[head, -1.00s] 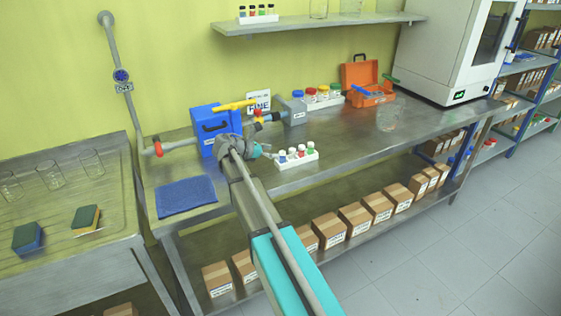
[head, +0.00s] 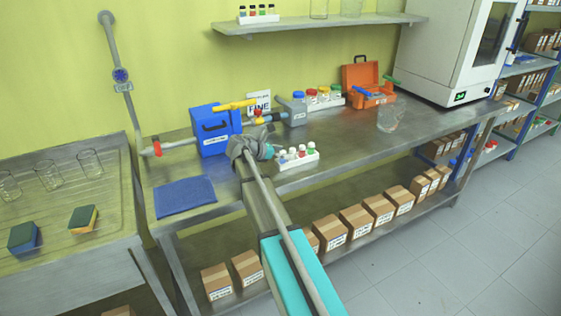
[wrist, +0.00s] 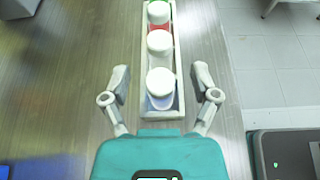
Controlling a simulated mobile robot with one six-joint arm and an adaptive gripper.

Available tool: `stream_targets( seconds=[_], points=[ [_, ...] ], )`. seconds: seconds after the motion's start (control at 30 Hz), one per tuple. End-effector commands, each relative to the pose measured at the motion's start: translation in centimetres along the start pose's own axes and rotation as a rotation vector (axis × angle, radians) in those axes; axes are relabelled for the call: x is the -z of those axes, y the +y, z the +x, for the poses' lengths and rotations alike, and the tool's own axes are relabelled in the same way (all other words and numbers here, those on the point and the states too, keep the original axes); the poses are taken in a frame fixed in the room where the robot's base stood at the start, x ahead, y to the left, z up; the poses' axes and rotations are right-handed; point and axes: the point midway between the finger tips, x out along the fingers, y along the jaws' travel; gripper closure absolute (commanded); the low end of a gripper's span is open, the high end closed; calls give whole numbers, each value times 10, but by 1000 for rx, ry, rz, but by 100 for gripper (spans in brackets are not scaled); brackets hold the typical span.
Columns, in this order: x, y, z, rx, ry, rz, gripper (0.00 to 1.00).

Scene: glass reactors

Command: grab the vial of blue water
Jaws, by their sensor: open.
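The white vial rack (wrist: 180,101) holds a row of white-capped vials. In the wrist view, the nearest vial (wrist: 160,88) has bluish contents. Behind it stand a red vial (wrist: 159,42) and a green one (wrist: 158,12). The rack (head: 300,163) stands on the steel table in the head view, its left end close to my gripper. My gripper (wrist: 161,77) is open and empty, one finger on each side of the rack at the bluish vial. In the head view, my gripper (head: 277,152) partly hides the left end. Finger height cannot be told.
A blue box (head: 212,130) with a yellow-handled pipe stands behind my gripper. Jars with coloured lids (head: 324,97), an orange toolbox (head: 367,82) and a glass beaker (head: 390,118) stand farther back and right. A blue cloth (head: 185,196) lies left.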

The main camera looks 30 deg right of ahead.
Motion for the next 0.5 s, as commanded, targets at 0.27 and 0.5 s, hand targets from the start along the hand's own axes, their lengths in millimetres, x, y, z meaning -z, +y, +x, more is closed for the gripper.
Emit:
stream_targets(
  seconds=[0.27, 0.5],
  points=[
    [0, 0, 0, 0, 0, 0, 22],
    [0, 0, 0, 0, 0, 0, 41]
  ],
)
